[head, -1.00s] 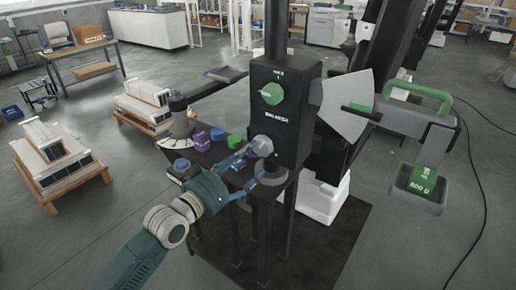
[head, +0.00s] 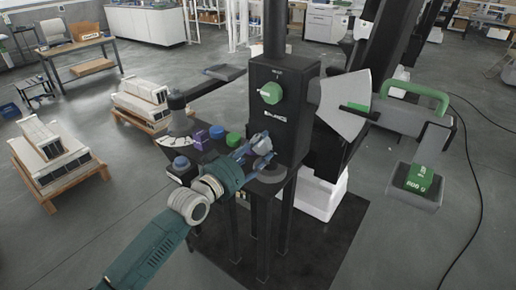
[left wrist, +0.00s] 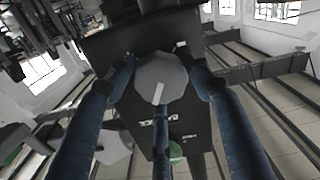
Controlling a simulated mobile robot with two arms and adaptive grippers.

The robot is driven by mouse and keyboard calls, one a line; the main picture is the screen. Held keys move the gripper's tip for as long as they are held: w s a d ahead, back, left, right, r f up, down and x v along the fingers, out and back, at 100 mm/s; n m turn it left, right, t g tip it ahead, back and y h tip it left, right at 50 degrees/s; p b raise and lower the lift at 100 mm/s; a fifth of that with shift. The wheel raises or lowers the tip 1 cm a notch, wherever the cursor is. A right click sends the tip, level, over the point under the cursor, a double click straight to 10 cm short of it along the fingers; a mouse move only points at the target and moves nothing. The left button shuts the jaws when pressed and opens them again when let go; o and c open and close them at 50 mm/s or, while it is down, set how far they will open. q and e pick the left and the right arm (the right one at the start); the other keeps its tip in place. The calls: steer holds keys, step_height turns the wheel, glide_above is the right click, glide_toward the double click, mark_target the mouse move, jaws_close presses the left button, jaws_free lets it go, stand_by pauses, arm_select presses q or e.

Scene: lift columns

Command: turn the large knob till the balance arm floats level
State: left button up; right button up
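The large knob (head: 262,147) is grey and faceted, low on the front of the black column box (head: 285,110). In the left wrist view the knob (left wrist: 160,78) has a white pointer mark and sits between the fingers. My left gripper (head: 264,149) has its blue fingers on either side of the knob; they appear to touch its rim. The balance arm (head: 398,120) reaches out to the right of the box past a pale fan-shaped plate (head: 345,105). Its pan (head: 402,195) hangs low and carries a green weight (head: 420,178). My right gripper is not in view.
A small green knob (head: 271,93) is higher on the box. Blue, purple and green pieces sit on the black shelf (head: 210,155) left of the box, with a grey dial stand (head: 177,112) behind. Pallets with pale blocks (head: 50,155) stand on the floor at left.

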arm_select(q)
steer(key=shift+f+m+b, duration=0.3)
steer(key=shift+m, duration=1)
steer(key=o, duration=1.1)
steer(key=shift+r, duration=0.1)
steer(key=v, duration=1.2)
